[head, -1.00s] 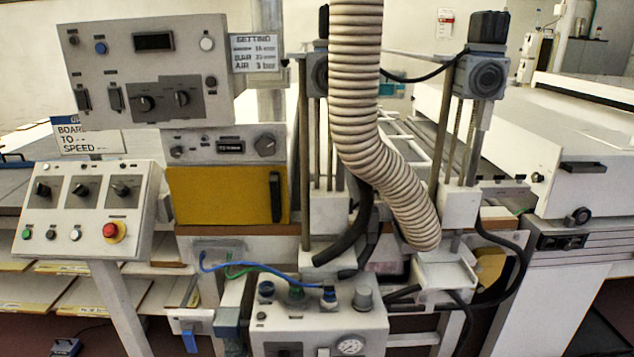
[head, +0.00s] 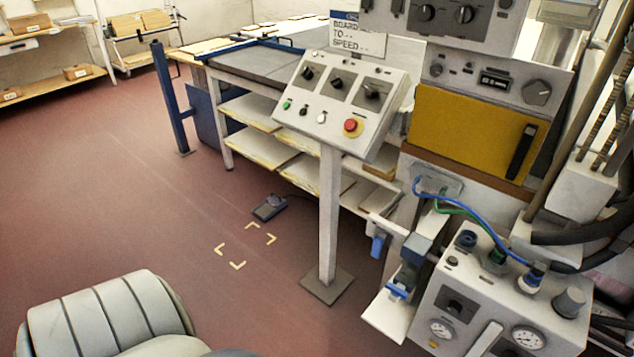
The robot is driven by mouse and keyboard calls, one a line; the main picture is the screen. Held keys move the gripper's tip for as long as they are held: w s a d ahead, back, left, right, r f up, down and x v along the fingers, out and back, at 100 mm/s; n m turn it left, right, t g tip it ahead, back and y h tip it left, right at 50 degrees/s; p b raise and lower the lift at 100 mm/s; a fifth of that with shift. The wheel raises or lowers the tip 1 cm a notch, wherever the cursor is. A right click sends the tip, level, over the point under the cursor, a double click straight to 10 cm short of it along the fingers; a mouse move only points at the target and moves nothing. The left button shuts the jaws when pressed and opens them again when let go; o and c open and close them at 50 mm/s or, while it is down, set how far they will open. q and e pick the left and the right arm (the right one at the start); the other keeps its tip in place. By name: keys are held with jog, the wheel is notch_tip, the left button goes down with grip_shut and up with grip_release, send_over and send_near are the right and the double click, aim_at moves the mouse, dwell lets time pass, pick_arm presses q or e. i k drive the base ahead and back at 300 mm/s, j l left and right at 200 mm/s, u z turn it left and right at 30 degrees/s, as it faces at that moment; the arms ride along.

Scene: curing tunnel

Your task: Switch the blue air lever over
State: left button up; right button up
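A small blue lever (head: 378,244) hangs downward from a pale bracket at the left of the pneumatic box (head: 470,290). A second blue part (head: 399,290) sits lower, beside a grey-blue fitting (head: 414,250) above a white plate (head: 388,314). I cannot tell for certain which of the two blue parts is the air lever, though the hanging one looks like a handle. Neither of my grippers is in view.
A control pedestal (head: 328,210) with a red button stands left of the machine. The floor at left is mostly clear. Blue and green hoses arch over the box.

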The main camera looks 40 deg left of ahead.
aim_at(378, 240)
jog(key=u, duration=0.95)
